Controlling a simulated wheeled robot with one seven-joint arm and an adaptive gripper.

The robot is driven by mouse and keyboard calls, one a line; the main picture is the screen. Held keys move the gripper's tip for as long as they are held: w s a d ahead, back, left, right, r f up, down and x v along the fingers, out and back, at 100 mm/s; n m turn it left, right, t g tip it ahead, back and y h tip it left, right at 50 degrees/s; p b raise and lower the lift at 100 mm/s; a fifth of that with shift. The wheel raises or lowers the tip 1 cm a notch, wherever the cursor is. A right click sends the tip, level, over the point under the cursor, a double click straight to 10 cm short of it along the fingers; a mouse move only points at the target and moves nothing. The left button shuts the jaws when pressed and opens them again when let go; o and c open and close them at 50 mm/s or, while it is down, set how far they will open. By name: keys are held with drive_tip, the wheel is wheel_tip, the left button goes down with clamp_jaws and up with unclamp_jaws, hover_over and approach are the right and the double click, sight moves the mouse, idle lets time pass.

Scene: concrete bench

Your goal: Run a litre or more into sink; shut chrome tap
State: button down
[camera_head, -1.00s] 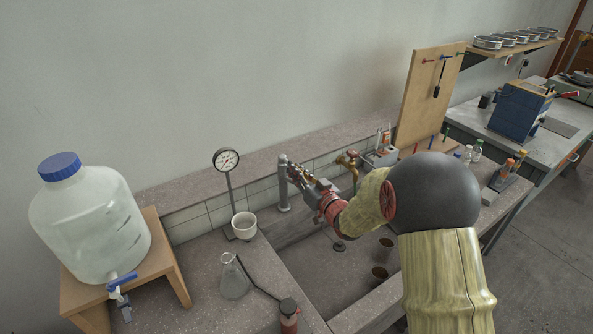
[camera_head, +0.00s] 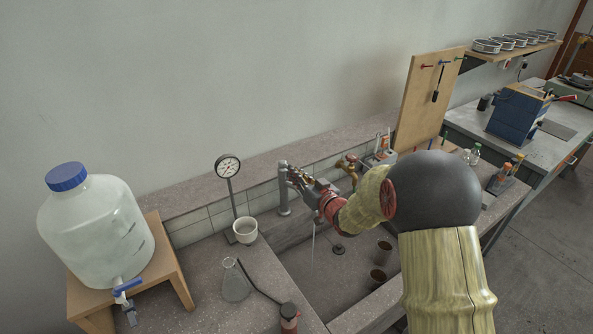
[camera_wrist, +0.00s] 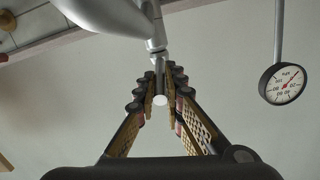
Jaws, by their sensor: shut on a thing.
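The chrome tap (camera_head: 283,192) stands at the back left of the sink (camera_head: 334,288). A thin stream of water (camera_head: 313,243) falls into the sink beside it. In the wrist view the tap's pale metal body (camera_wrist: 105,14) and its lever (camera_wrist: 159,84) show close up. My gripper (camera_head: 293,173) is at the top of the tap; its fingers in the wrist view (camera_wrist: 160,88) are closed around the lever, whose round end faces the camera. The spout is mostly hidden behind my gripper in the head view.
A gauge on a stand (camera_head: 228,167), a white cup (camera_head: 245,230) and a glass flask (camera_head: 235,283) stand left of the sink. A brass tap (camera_head: 348,164) is just right of my gripper. A large jug (camera_head: 95,225) stands far left.

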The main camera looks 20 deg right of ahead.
drive_tip(key=shift+w+a+r+g+p, duration=0.15)
drive_tip(key=shift+r+g+p, duration=0.4)
drive_tip(key=shift+p, duration=0.9)
drive_tip(key=shift+w+d+r+g+p, duration=0.1)
drive_tip(key=shift+r+g+p, duration=0.45)
drive_tip(key=shift+p, duration=0.85)
drive_tip(key=p, duration=0.2)
drive_tip(key=r+g+h+p, duration=0.1)
drive_tip(key=p, duration=0.2)
drive_tip(key=shift+w+a+r+g+p, duration=0.15)
drive_tip(key=shift+w+g+p, duration=0.15)
drive_tip(key=shift+p, duration=0.05)
drive_tip(key=w+r+g+p, duration=0.1)
drive_tip(key=p, duration=0.6)
drive_tip(key=shift+a+g, duration=0.1)
drive_tip(key=shift+g, duration=0.2)
drive_tip(key=shift+h+p, duration=0.3)
drive_tip(key=shift+p, duration=0.35)
drive_tip(key=shift+f+g, duration=0.15)
drive_tip(key=shift+g, duration=0.15)
drive_tip(key=c, duration=1.9)
unclamp_jaws()
drive_tip(key=v, duration=1.1)
drive_tip(key=shift+s+r, duration=0.3)
